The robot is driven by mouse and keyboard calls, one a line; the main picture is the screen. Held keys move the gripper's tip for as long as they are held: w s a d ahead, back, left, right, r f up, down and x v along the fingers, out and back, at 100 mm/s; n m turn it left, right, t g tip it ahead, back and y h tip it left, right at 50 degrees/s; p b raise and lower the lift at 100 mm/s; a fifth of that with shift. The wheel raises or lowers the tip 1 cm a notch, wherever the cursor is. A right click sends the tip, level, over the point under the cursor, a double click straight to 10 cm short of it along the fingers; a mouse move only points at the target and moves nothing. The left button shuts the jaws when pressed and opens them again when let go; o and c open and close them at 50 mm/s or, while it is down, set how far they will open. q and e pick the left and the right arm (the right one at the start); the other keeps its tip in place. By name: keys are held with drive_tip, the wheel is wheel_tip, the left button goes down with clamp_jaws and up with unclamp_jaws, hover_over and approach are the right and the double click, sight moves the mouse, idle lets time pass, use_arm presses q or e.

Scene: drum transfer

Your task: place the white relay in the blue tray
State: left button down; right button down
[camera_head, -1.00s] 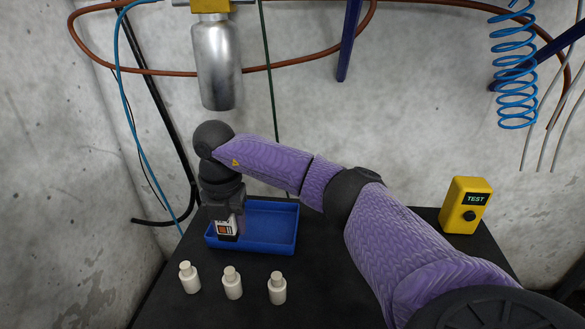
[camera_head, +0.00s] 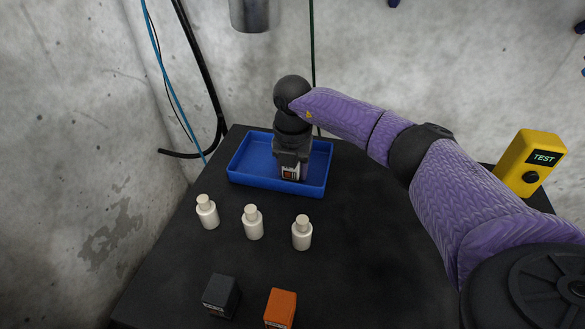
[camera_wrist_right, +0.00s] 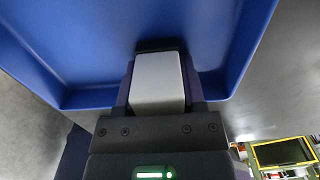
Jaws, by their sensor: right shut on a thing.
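The white relay (camera_head: 291,173) is held in my right gripper (camera_head: 291,163), with a label showing on its near side. In the right wrist view the relay's pale top (camera_wrist_right: 157,80) sits between the fingers of the right gripper (camera_wrist_right: 158,98), which are shut on it. The blue tray (camera_head: 250,180) lies at the back of the black table. The gripper and relay are over its right part, behind the front wall. I cannot tell whether the relay touches the tray floor. The tray's blue walls (camera_wrist_right: 250,45) surround the gripper in the wrist view. My left gripper is not in view.
Three white bottles (camera_head: 253,222) stand in a row in front of the tray. A dark block (camera_head: 221,296) and an orange block (camera_head: 281,308) are near the front. A yellow test box (camera_head: 529,162) is at the right. A metal cylinder (camera_head: 254,12) hangs above.

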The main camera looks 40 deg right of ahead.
drive_tip(key=shift+f, duration=0.1)
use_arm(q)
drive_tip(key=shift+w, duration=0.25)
use_arm(e)
drive_tip(key=shift+c, duration=0.9)
unclamp_jaws()
wheel_tip(320, 180, up, 12)
drive_tip(key=p, duration=0.4)
drive_tip(key=shift+f, duration=0.1)
drive_tip(key=shift+r, duration=0.25)
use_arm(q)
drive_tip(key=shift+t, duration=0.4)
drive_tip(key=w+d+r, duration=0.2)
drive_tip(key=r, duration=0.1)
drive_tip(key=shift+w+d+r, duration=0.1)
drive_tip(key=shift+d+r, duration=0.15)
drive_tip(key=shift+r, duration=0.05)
